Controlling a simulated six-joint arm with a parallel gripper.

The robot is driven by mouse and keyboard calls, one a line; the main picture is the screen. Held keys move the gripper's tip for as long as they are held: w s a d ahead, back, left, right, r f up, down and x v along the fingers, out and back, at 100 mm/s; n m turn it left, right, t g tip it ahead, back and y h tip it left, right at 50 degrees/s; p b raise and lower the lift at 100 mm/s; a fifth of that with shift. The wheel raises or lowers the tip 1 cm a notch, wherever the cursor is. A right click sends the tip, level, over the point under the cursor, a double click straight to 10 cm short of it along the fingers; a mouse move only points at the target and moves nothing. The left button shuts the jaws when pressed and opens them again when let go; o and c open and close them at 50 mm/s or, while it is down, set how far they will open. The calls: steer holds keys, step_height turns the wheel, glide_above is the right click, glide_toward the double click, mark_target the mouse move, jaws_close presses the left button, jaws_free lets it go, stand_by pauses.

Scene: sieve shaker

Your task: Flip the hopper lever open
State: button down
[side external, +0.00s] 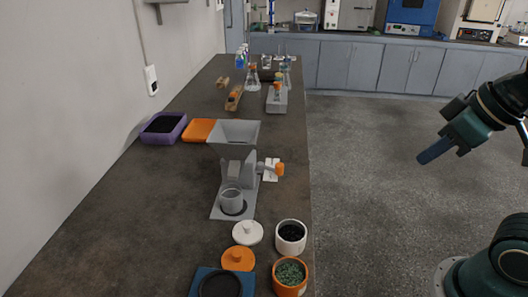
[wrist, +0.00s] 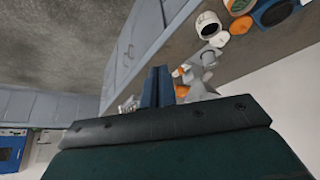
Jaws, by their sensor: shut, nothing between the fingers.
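The grey hopper (side external: 235,132) stands on its machine on the dark bench. Its lever has an orange knob (side external: 280,169) that sticks out to the right, toward the bench's edge. A grey cup (side external: 231,200) sits under the hopper's body on the base plate. My gripper (side external: 424,160) is in the air right of the bench, over the floor, well apart from the lever. Its fingers are shut and empty. In the wrist view my shut fingers (wrist: 155,88) point toward the bench, and the orange knob (wrist: 177,73) shows partly just beyond them.
A white jar (side external: 291,237) and an orange jar (side external: 290,277) stand near the bench's front right. White and orange lids (side external: 238,258) lie beside them. Purple and orange trays (side external: 198,130) lie behind the hopper at left. Air between my gripper and the bench is free.

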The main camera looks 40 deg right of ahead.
steer(key=w+a+f+n+y, duration=0.1)
steer(key=w+f+n, duration=0.2)
steer(key=w, duration=0.3)
steer(key=w+a+f+n+t, duration=0.1)
steer(key=w+a+f+n, duration=0.1)
steer(key=w+n, duration=0.3)
steer(key=w+a+f+n+y, duration=0.1)
steer(key=w+f+n, duration=0.3)
steer(key=w, duration=0.3)
steer(key=shift+w+a+f+n+y, duration=0.3)
steer(key=shift+w+f+n, duration=0.05)
steer(key=shift+f+n, duration=0.05)
steer(key=shift+f, duration=0.1)
steer(key=w+f, duration=0.7)
steer(key=w, duration=0.2)
steer(key=shift+w+a+f, duration=0.2)
steer(key=shift+a+f, duration=0.2)
steer(key=shift+a, duration=0.05)
